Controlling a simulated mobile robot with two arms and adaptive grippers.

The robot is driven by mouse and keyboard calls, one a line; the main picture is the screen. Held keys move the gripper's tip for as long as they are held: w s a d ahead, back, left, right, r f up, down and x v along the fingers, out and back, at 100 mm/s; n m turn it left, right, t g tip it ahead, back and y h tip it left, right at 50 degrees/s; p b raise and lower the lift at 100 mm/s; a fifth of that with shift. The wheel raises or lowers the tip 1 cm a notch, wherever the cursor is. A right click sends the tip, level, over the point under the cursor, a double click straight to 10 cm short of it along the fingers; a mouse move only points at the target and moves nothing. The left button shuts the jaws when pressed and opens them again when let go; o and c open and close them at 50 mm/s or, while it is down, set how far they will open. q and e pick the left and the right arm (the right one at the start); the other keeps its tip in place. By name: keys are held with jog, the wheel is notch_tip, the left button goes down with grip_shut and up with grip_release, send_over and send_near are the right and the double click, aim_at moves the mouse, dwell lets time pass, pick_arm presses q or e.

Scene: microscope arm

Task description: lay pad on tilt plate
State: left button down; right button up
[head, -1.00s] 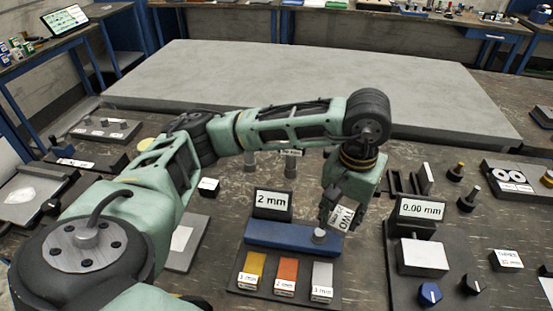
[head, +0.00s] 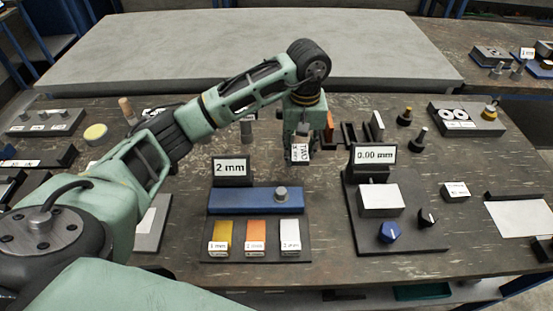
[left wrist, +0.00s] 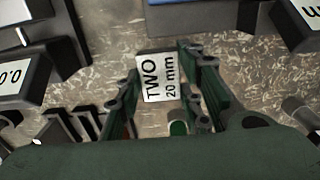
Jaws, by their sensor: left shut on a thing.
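My left gripper (head: 301,142) points down between the two small displays and is shut on a white-faced block (head: 300,154) marked TWO, 20 mm. In the left wrist view the block (left wrist: 158,78) sits between the fingers, its label readable. It is held above the bench, apart from the stations. A blue plate (head: 243,201) with a grey knob lies in front of the 2 mm display; I cannot tell if it is the tilt plate. Before it lie a yellow pad (head: 222,232), an orange pad (head: 256,232) and a pale pad (head: 290,232). My right gripper is out of view.
A 0.00 mm display (head: 375,154) stands behind a white block (head: 380,200) and two knobs on a dark base. Dark upright slots (head: 352,134) and an orange piece (head: 329,126) are just right of my gripper. A large grey slab (head: 260,50) lies behind.

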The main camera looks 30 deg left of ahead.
pick_arm(q)
send_over(280, 171)
notch_tip(280, 171, down, 3)
jog(key=shift+w+r+p, duration=0.1)
jog(key=shift+p, duration=0.35)
notch_tip(280, 171, down, 4)
jog(key=shift+r+p, duration=0.1)
jog(key=shift+p, duration=0.45)
jog(key=shift+a+f, duration=0.1)
jog(key=shift+f, duration=0.15)
jog(key=shift+f, duration=0.2)
jog(key=c, duration=1.2)
grip_release()
jog(key=shift+r, duration=0.15)
